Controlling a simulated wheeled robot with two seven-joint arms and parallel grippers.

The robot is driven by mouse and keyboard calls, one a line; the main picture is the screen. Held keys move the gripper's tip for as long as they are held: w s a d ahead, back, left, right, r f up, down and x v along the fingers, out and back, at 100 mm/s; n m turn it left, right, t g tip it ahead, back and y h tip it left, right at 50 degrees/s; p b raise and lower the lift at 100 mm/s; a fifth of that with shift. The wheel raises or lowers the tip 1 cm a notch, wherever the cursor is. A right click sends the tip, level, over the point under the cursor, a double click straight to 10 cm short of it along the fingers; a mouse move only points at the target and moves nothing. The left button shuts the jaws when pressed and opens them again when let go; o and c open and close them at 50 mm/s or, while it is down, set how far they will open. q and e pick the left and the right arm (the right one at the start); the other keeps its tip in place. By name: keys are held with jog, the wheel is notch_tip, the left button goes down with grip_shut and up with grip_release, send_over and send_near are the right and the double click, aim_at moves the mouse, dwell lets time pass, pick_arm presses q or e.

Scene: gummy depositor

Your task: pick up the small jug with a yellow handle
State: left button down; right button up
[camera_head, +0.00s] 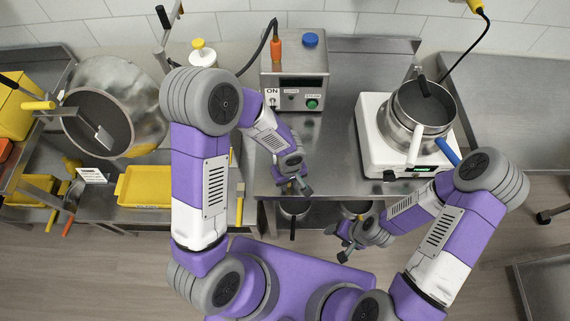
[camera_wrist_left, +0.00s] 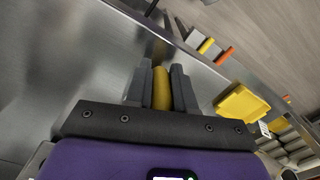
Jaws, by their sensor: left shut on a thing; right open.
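My left gripper (camera_head: 303,187) is at the front part of the middle steel table, below the control box. In the left wrist view its two grey fingers (camera_wrist_left: 158,70) are closed on a yellow handle (camera_wrist_left: 161,90), which lies between them. I take it for the small jug's handle. The jug's body cannot be made out in either view. In the head view the held thing is hidden by the gripper and arm. My right gripper (camera_head: 345,246) is open and empty, in front of the table over the floor.
A control box (camera_head: 294,80) stands at the table's back. A white hot plate (camera_head: 370,140) with a steel pot (camera_head: 423,108) is at right. On the left bench are a large steel vessel (camera_head: 147,100) and a yellow tray (camera_head: 146,187). Pots (camera_head: 293,209) sit under the table.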

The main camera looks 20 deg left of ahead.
dwell(0.3)
pick_arm(q)
notch_tip(320, 180, up, 10)
jog(key=shift+r+p, duration=0.1)
jog(key=shift+p, duration=0.6)
jog(key=c, duration=1.7)
grip_release()
grip_shut()
